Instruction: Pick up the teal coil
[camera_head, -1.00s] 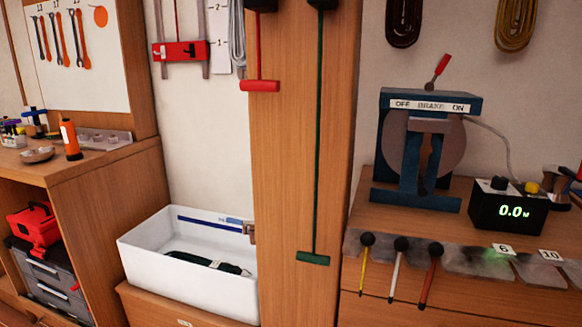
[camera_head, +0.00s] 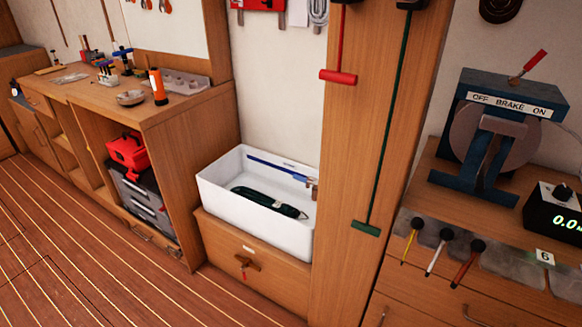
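A dark green, coil-like bundle (camera_head: 268,203) lies in the white basin (camera_head: 226,212), on its floor. It may be the teal coil, but its dark shade makes the colour hard to tell. No other teal coil shows. A pale grey coil (camera_head: 318,12) hangs on the wall above, and a dark brown coil (camera_head: 499,9) hangs at the top right, both cut by the picture's top edge. Neither of my grippers is in view.
The basin stands on a wooden drawer cabinet (camera_head: 286,283), between a workbench (camera_head: 185,108) and a wooden post (camera_head: 345,200) with red and green T-handles. A brake device (camera_head: 490,140) stands on the right counter. The wooden floor (camera_head: 80,255) at lower left is clear.

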